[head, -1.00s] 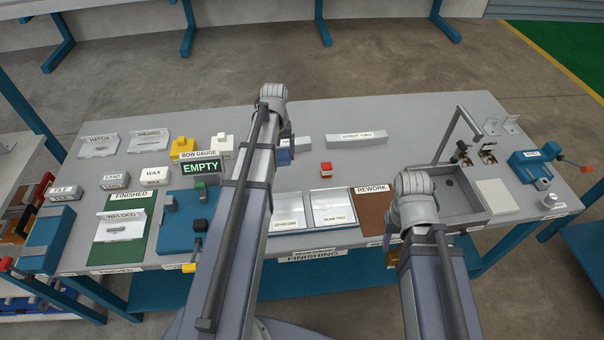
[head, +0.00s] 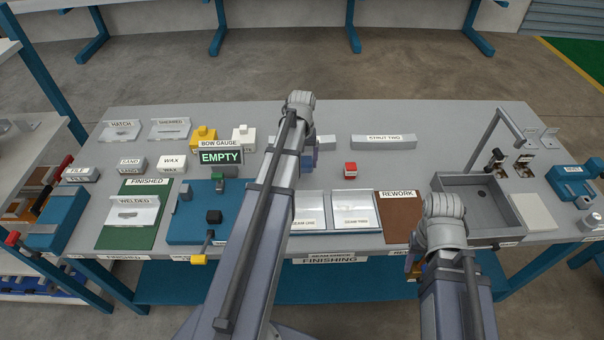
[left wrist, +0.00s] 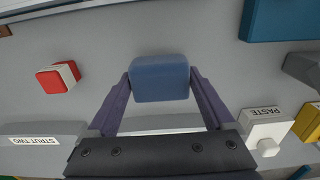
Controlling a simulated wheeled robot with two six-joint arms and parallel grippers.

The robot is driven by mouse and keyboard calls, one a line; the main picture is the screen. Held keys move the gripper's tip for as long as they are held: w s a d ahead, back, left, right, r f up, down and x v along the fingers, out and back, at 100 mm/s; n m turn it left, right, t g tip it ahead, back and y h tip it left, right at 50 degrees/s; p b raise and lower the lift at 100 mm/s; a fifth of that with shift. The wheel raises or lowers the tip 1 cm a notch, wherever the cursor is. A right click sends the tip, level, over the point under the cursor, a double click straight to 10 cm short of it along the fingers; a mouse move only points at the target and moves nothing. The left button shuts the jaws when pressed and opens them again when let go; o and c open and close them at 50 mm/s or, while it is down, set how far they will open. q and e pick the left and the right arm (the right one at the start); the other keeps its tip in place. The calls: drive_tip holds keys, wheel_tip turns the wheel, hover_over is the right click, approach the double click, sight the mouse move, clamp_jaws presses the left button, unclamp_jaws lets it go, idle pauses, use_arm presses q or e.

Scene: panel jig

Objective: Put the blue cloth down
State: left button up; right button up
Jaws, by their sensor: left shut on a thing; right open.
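The blue cloth (left wrist: 160,78) shows as a folded block between the two fingers of my left gripper (left wrist: 160,90) in the left wrist view. The gripper is shut on it. In the head view my left gripper (head: 308,150) is over the back middle of the bench, and part of the cloth (head: 309,160) shows beside my wrist. I cannot tell whether the cloth touches the bench top. My right gripper (head: 414,250) is low at the front of the bench near the brown rework mat, mostly hidden by my wrist, and open.
A red-and-white block (head: 350,169) stands right of the left gripper. The strut two piece (head: 384,141) lies behind it. The white paste block (head: 244,138) and bow gauge (head: 220,157) stand to the left. A sink (head: 480,206) is at right. Bare bench top (head: 410,165) lies between.

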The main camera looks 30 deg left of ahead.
sight(302, 169)
use_arm(q)
wheel_tip(302, 169, down, 4)
drive_tip(key=b, duration=0.3)
drive_tip(key=shift+r+b, duration=0.2)
drive_tip(key=shift+b, duration=0.1)
drive_tip(key=shift+f, duration=0.15)
drive_tip(key=o, duration=0.9)
wheel_tip(302, 169, up, 12)
drive_tip(key=p, duration=1.2)
drive_tip(key=shift+r, duration=0.25)
